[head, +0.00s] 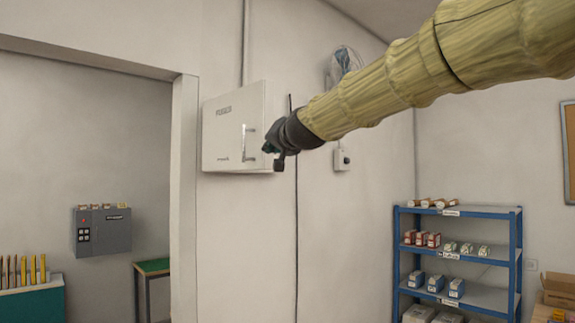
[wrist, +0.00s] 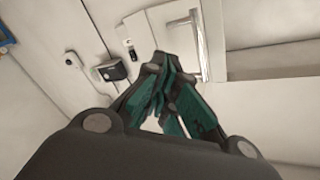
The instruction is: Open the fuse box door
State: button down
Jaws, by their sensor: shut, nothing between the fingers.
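The white fuse box (head: 228,130), marked FUSES, hangs on the wall left of the middle in the head view. Its door is closed, with an upright bar handle (head: 245,142) near its right edge. My gripper (head: 268,147) is shut and empty, close to the right of the handle; from the head view I cannot tell whether it touches the door. In the wrist view the green-padded fingers of my gripper (wrist: 172,85) are together. The handle (wrist: 198,42) shows beyond them at the upper right, and the fingers hide part of the door (wrist: 165,22).
A wall fan (head: 342,62) and a small wall switch box (head: 341,159) are right of the fuse box. A blue shelf (head: 515,255) with several small boxes stands at the lower right. A grey panel (head: 103,232) hangs beyond the doorway at left. The wall below the box is clear.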

jog(key=w+d+f+m+y+b, duration=0.1)
jog(key=d+f+m, duration=0.1)
jog(key=d+m, duration=0.3)
jog(key=w+d+f+m+b, duration=0.1)
jog(key=w+d+f+m, duration=0.15)
jog(key=d+m, duration=0.3)
jog(key=w+a+p, duration=0.5)
jog(key=a, duration=0.2)
jog(key=shift+a+g+p, duration=0.3)
jog(key=shift+a, duration=0.1)
jog(key=shift+s+n, duration=0.1)
jog(key=shift+n, duration=0.15)
jog(key=m+t+h+b, duration=0.1)
jog(key=b, duration=0.2)
send_near(244, 161)
jog(key=w+a, duration=0.4)
jog(key=shift+s+d+f, duration=0.1)
jog(key=shift+s+d, duration=0.05)
jog(key=shift+d, duration=0.3)
